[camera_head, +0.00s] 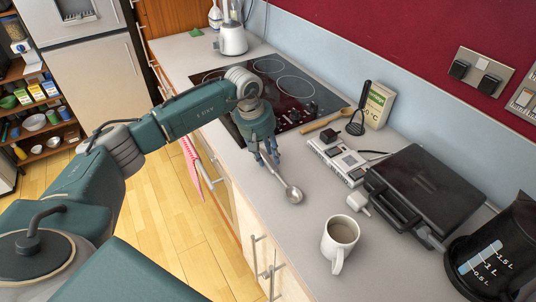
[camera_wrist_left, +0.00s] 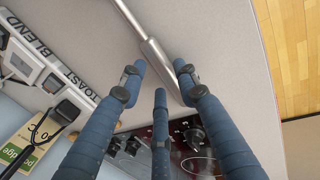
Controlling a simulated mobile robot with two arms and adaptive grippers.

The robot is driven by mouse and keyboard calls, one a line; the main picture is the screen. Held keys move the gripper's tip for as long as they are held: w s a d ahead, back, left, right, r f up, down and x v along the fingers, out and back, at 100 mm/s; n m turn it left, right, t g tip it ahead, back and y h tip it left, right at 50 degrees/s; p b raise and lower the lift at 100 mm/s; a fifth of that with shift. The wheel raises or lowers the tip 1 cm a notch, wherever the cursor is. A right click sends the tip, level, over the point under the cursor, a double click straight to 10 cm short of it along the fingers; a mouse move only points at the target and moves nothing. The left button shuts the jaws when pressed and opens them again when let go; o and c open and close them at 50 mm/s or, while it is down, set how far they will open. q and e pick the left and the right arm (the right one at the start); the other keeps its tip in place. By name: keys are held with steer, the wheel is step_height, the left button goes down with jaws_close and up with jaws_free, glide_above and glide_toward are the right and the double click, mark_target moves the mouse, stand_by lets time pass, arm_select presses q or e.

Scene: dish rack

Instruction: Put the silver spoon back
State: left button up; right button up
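The silver spoon (camera_head: 293,194) lies on the grey countertop, its round bowl pointing toward the mug. Its handle runs back under my left gripper (camera_head: 268,154), which points down at the counter. In the left wrist view the thick handle (camera_wrist_left: 158,62) passes between the blue fingertips of the left gripper (camera_wrist_left: 160,78). The fingers stand apart, with small gaps showing beside the handle, so the gripper looks open around it. The bowl is out of the wrist view. My right gripper is not in view.
A mug (camera_head: 340,240) stands near the counter's front edge. A black grill (camera_head: 425,185), a kettle (camera_head: 500,245) and a white switch panel (camera_head: 337,160) are to the right. A wooden spoon (camera_head: 325,121) and a black utensil (camera_head: 356,125) lie behind, by the hob (camera_head: 285,85).

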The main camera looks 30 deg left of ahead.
arm_select(q)
steer(key=o, duration=0.5)
steer(key=shift+o, duration=0.2)
steer(key=v, duration=1.2)
